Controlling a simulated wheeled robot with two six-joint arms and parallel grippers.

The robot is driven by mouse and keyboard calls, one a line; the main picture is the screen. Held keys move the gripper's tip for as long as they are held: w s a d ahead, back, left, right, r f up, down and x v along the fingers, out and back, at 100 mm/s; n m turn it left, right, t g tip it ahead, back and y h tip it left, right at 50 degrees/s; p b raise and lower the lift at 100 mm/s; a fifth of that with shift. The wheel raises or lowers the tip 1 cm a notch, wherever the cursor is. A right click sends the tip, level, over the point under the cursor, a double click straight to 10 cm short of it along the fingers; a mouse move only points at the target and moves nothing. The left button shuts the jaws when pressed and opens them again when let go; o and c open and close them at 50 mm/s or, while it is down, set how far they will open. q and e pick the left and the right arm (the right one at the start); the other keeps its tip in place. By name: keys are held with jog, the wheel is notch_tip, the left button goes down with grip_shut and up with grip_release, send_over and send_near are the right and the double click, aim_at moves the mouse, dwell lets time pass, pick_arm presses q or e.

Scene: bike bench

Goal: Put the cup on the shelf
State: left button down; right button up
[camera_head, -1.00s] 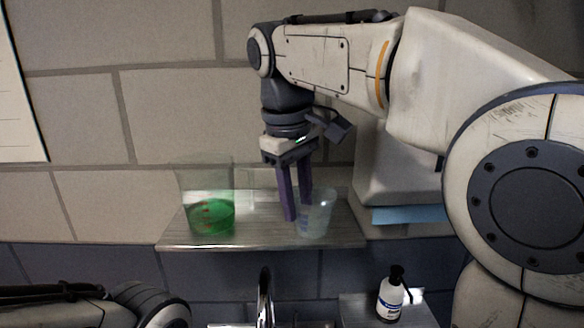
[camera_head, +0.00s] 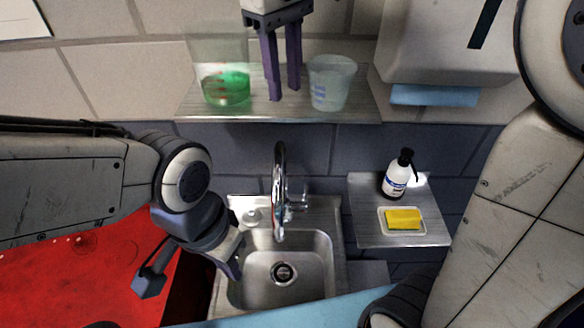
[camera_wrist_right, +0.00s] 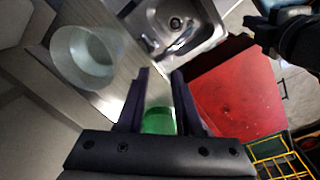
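A translucent whitish cup (camera_head: 331,82) with blue marks stands upright on the metal wall shelf (camera_head: 290,112), toward its right end. It also shows in the right wrist view (camera_wrist_right: 88,57), to the left of the fingers. My right gripper (camera_head: 284,95) is open and empty over the shelf, just left of the cup, with a small gap between them. My left gripper (camera_head: 235,268) hangs by the left side of the sink; its fingers are partly hidden and their opening is unclear.
A clear container with green liquid (camera_head: 226,88) stands at the shelf's left. Below are a faucet (camera_head: 279,190), a sink (camera_head: 320,280), and a side ledge (camera_head: 400,237) with a bottle (camera_head: 396,178) and yellow sponge (camera_head: 404,219). A dispenser (camera_head: 440,50) hangs right of the shelf.

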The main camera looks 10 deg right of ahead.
jog(key=s+a+f+y, duration=0.1)
jog(key=s+f, duration=0.7)
jog(key=f, duration=0.3)
jog(key=s+a+f+g, duration=0.1)
jog(key=s+f, duration=0.7)
jog(key=f, duration=0.3)
jog(key=shift+s+y, duration=0.25)
jog(key=shift+y, duration=0.15)
